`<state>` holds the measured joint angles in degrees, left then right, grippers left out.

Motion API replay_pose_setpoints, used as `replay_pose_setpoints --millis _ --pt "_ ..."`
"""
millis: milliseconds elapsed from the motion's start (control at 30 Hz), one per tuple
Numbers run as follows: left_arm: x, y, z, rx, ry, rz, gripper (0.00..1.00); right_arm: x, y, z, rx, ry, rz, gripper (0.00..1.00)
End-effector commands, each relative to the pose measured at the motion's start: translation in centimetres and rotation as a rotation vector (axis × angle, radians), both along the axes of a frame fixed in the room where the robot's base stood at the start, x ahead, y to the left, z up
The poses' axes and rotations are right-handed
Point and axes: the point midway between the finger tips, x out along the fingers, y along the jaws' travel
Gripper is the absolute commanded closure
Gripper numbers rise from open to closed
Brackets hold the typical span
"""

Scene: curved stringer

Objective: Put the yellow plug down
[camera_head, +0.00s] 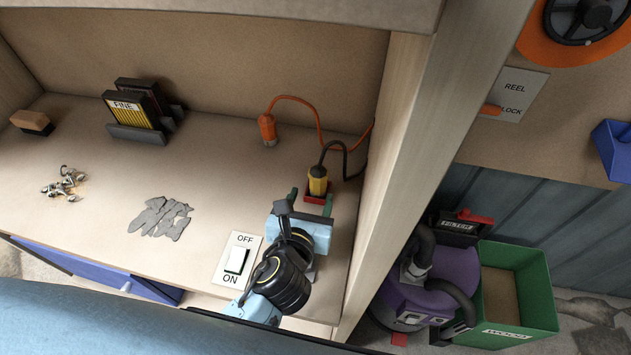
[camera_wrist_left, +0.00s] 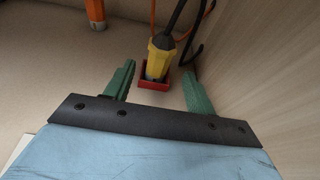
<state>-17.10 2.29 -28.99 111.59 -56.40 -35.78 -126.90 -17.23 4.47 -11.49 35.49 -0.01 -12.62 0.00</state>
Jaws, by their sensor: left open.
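The yellow plug (camera_head: 318,181) with a black cable stands upright in a small red holder (camera_head: 317,198) on the shelf, near the right side panel. In the left wrist view the yellow plug (camera_wrist_left: 159,58) sits in the red holder (camera_wrist_left: 153,83), ahead of the fingertips. My left gripper (camera_head: 309,198) is open. Its green fingers also show in the left wrist view (camera_wrist_left: 158,85), spread to either side of the plug and holder, with gaps and nothing held between them. The plug's lower end is hidden inside the holder. My right gripper is not seen.
An orange plug (camera_head: 268,129) on an orange cable stands further back left. The ON/OFF switch (camera_head: 237,261) is left of my left arm. Grey scraps (camera_head: 162,217), metal fittings (camera_head: 66,181) and the FINE rack (camera_head: 139,117) lie left. The wooden side panel (camera_head: 400,150) is close on the right.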

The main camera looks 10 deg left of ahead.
Motion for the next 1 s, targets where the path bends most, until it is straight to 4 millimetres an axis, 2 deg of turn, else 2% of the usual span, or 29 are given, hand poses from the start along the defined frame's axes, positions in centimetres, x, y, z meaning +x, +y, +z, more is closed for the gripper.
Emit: replay_pose_setpoints --millis 100,300,1000 --pt "-2.1 0.0 0.6 0.000 0.002 -0.001 0.45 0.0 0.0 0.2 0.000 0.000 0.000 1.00" --pt "-3.7 0.0 1.2 0.000 0.000 0.000 0.45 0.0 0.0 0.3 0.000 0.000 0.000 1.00" --pt "-3.9 0.0 1.2 0.000 0.000 0.000 0.45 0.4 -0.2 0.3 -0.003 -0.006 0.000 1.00"
